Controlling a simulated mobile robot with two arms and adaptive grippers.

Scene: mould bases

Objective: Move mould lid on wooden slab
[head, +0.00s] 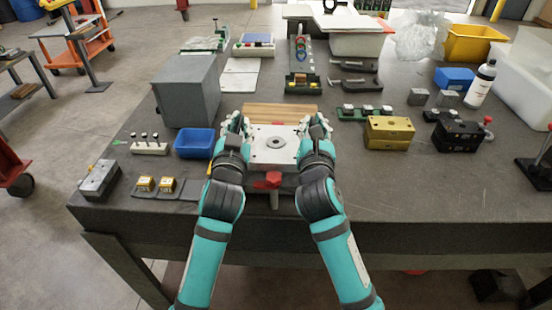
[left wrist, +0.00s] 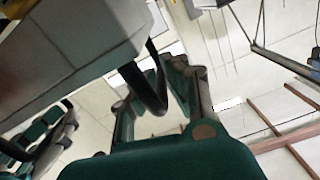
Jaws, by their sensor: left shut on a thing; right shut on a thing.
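The mould lid (head: 275,157) is a flat silver plate with a round dark-centred ring on top, at the near middle of the table in the head view. My left gripper (head: 238,124) is shut on its left side and my right gripper (head: 316,127) is shut on its right side. The wooden slab (head: 282,108) lies just beyond the lid, its near part hidden by it. A grey body with a red knob (head: 273,179) shows below the lid's near edge; I cannot tell whether they touch. The left wrist view shows my left gripper's fingers (left wrist: 160,85), but not clearly the lid.
A blue bin (head: 194,143) and a grey box (head: 186,92) stand left of my left arm. A brass block (head: 389,132) and a black block (head: 457,136) stand to the right. The right front tabletop is clear.

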